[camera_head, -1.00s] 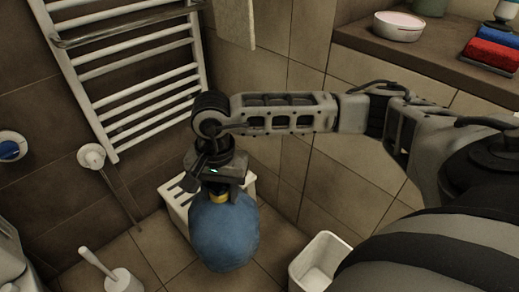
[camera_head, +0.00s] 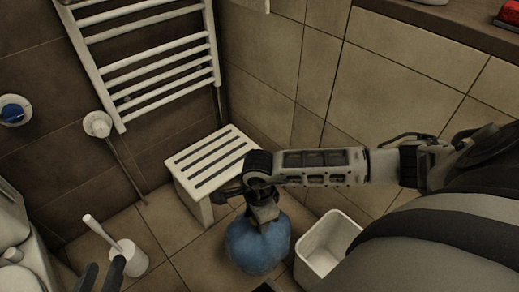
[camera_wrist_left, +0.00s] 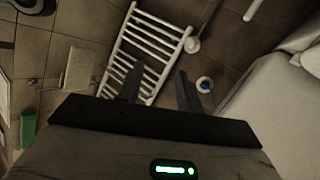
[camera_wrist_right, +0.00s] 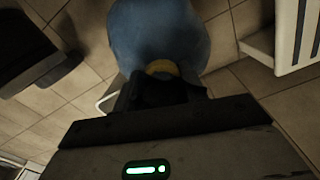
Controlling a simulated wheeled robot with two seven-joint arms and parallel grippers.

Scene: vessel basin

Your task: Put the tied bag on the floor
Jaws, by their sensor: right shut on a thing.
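The tied bag (camera_head: 258,246) is blue and round. It hangs upright below my right gripper (camera_head: 262,212), between the white stool and the white bin, low over the floor (camera_head: 190,262). I cannot tell whether its underside touches the tiles. In the right wrist view the bag (camera_wrist_right: 160,32) fills the top middle, and my right gripper (camera_wrist_right: 160,90) is shut at its neck, by a yellow tie (camera_wrist_right: 161,67). My left gripper (camera_head: 102,276) shows as two dark fingers at the bottom left edge. In the left wrist view its fingers (camera_wrist_left: 158,88) are apart and empty.
A white slatted stool (camera_head: 213,158) stands behind and left of the bag. An open white bin (camera_head: 328,240) stands close on its right. A toilet brush in its holder (camera_head: 128,260) is at the left, with bare tiles between it and the bag. A towel rail (camera_head: 150,60) is on the wall.

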